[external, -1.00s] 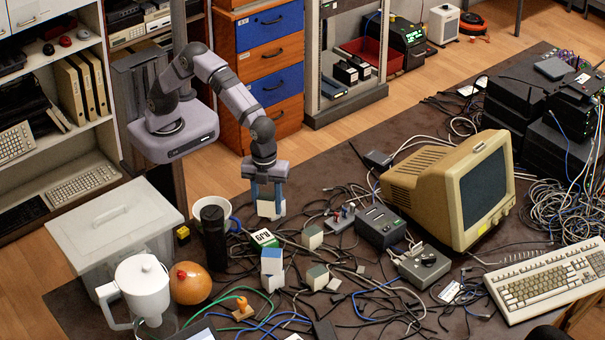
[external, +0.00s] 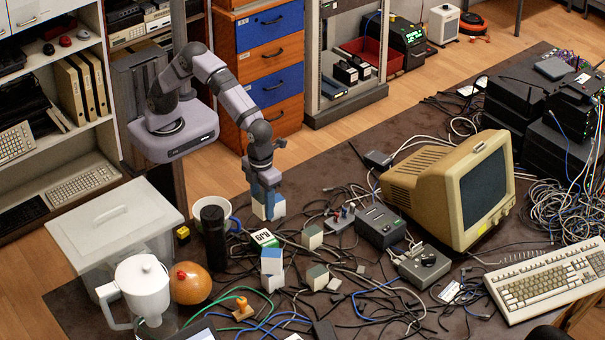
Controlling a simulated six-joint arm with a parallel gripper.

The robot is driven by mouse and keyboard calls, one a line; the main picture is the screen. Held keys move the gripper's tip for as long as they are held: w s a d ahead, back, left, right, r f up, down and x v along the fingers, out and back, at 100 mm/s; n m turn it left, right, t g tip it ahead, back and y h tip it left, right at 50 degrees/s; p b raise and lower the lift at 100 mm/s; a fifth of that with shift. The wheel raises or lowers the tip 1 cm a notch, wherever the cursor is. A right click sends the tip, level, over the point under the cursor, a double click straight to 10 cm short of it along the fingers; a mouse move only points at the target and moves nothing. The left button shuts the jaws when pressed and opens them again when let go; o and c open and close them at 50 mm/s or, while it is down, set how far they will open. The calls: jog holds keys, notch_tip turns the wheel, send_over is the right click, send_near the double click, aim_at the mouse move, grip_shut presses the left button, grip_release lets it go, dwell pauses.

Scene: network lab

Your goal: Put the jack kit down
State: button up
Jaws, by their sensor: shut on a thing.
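A green and white box marked RJ45 (external: 263,238) lies just in front of the held box.
Similar small boxes (external: 312,237) stand to the front among tangled cables. A grey device (external: 381,227) and a beige monitor (external: 450,190) are to the right.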

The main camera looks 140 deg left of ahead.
aim_at(264, 238)
jog(key=shift+f+p, duration=1)
jog(key=shift+f, duration=3.7)
jog(key=shift+f, duration=0.1)
jog(key=shift+f, duration=0.1)
jog(key=o, duration=1.1)
notch_tip(264, 238, up, 12)
jog(key=b, duration=0.2)
jog(key=shift+r+b, duration=0.25)
jog(key=shift+b, duration=0.1)
jog(key=s+d+f+n, duration=0.1)
jog(key=s+n, duration=0.5)
jog(key=s, duration=0.2)
jog(key=s+d+f+n, duration=0.1)
jog(key=s+n, duration=0.5)
jog(key=s, duration=0.2)
jog(key=s+d+f+n, duration=0.1)
jog(key=s+d+n, duration=0.1)
jog(key=s+n, duration=0.4)
jog(key=shift+s+f, duration=0.15)
jog(key=shift+s, duration=0.6)
jog(key=shift+s+f, duration=0.1)
jog(key=shift+s, duration=0.65)
